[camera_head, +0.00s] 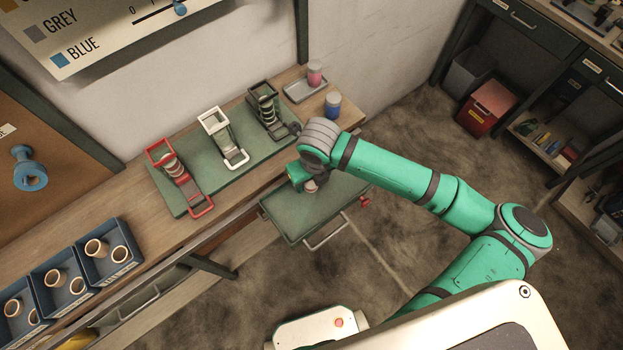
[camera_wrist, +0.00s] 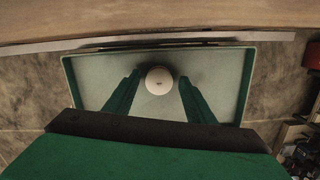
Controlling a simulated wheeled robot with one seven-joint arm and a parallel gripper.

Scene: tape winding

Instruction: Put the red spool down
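My gripper (camera_head: 309,184) is over the green pull-out tray (camera_head: 282,218) at the bench's front edge. In the wrist view its two dark green fingers (camera_wrist: 158,84) point down at the tray (camera_wrist: 225,62). A spool with a round, pale top (camera_wrist: 158,80) sits between the fingertips, with narrow gaps on both sides, so the fingers look open around it. In the head view only a small pale and reddish part of the spool (camera_head: 311,187) shows beneath my gripper. Its side is mostly hidden, and I cannot see its base.
On the bench's green mat stand a red-framed holder (camera_head: 202,211), a white-framed holder (camera_head: 237,160) and a dark holder (camera_head: 262,91). A pink-topped spool (camera_head: 315,76) and a blue spool (camera_head: 332,107) stand farther right. Blue bins (camera_head: 62,268) with cups are at left.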

